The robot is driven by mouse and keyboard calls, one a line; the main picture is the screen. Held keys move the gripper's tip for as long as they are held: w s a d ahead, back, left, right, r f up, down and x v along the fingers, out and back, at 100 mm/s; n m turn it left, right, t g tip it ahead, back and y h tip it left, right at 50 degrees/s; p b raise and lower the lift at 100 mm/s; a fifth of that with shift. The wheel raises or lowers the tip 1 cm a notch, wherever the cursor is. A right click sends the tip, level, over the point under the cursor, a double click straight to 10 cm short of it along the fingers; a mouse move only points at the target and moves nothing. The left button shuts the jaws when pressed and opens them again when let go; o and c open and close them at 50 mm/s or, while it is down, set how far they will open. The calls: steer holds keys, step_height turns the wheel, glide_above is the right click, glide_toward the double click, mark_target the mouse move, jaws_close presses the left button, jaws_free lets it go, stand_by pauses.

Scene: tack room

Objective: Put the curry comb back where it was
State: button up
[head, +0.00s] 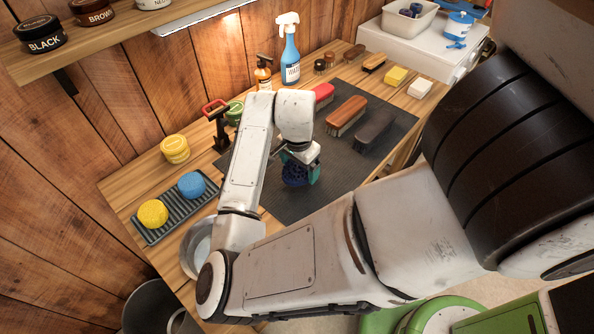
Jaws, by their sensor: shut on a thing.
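The curry comb (293,175) is a dark blue piece over the left middle of the dark grey mat (271,203). My gripper (300,170) points down and is shut on it. Teal shows at the fingers. My wrist and forearm hide part of the comb and the mat around it. I cannot tell whether the comb touches the mat or is held just above it.
A red brush (323,95), a brown brush (347,116) and a black brush (375,134) lie on the mat. A ridged tray (172,213) holds yellow and blue sponges. A metal bowl (190,250) sits at the front edge. Bottles (290,58) stand along the wall.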

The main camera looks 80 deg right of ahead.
mark_target(297, 169)
steer(key=shift+w+d+f, duration=0.15)
steer(key=shift+w+f, duration=0.1)
steer(key=shift+f, duration=1.75)
steer(key=shift+f, duration=0.15)
steer(key=o, duration=1.2)
steer(key=r, duration=0.4)
steer(key=a+r, duration=0.1)
steer(key=r, duration=0.7)
steer(key=shift+w+a+r, duration=0.1)
steer(key=shift+a+r, duration=0.05)
steer(key=shift+a, duration=0.1)
